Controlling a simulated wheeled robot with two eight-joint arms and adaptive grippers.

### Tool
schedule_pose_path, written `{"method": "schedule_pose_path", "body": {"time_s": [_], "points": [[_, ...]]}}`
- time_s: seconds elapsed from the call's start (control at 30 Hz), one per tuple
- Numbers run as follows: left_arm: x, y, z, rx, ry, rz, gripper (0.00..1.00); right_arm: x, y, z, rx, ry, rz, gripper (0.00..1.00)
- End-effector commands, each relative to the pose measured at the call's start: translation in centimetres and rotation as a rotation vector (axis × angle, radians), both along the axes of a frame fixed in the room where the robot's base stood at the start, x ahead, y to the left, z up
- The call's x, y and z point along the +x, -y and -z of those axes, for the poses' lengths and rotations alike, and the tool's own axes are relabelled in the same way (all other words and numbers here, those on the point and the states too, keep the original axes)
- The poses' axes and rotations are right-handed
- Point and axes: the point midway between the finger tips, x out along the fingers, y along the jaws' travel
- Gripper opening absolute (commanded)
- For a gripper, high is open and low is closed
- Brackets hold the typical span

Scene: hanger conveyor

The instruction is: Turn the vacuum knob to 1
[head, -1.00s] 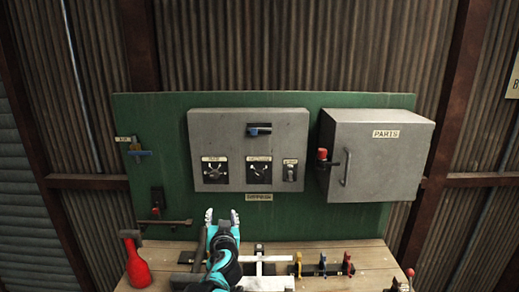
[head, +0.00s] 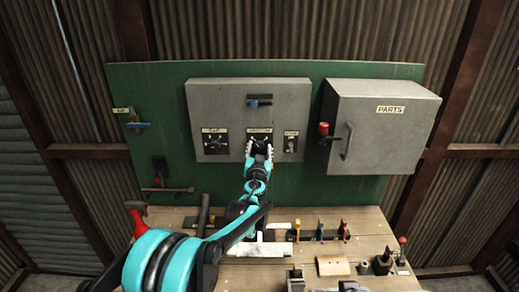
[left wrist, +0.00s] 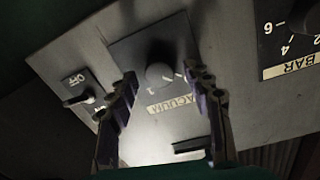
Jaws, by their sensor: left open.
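The vacuum knob (left wrist: 160,75) is a round grey knob on a dark plate, above an upside-down VACUUM label (left wrist: 170,104) in the left wrist view. My left gripper (head: 259,148) is open in front of the grey control panel (head: 225,100). In the left wrist view its two fingers reach toward the knob, one on each side; I cannot tell whether they touch it. In the head view the gripper hides most of the knob. Some scale marks show beside the knob, but its setting is not readable. My right gripper is not in view.
The BAR dial (head: 215,141) is left of the gripper and an OFF-labelled switch (left wrist: 80,92) is on its other side. The PARTS cabinet (head: 385,130) is at the right. Tools lie on the workbench (head: 375,225).

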Motion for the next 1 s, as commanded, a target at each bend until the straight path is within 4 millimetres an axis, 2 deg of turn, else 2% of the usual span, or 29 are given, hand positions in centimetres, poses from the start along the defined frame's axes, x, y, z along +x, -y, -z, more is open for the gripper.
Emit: {"method": "schedule_pose_path", "body": {"time_s": [0.23, 0.27, 0.43, 0.77, 1.0], "points": [[0.12, -0.02, -0.02, 0.0, 0.0, 0.0, 0.51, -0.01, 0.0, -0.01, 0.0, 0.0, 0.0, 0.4], [0.12, -0.02, -0.02, 0.0, 0.0, 0.0, 0.45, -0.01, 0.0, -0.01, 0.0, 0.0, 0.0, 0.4], [0.1, -0.02, -0.02, 0.0, 0.0, 0.0, 0.01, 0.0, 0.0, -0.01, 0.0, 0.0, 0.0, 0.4], [0.09, -0.01, 0.01, 0.023, 0.0, 0.0, 0.01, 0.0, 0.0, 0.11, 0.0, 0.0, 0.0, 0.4], [0.08, 0.04, 0.07, 0.138, 0.0, 0.0, 0.01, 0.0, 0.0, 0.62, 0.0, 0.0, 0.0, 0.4]]}}
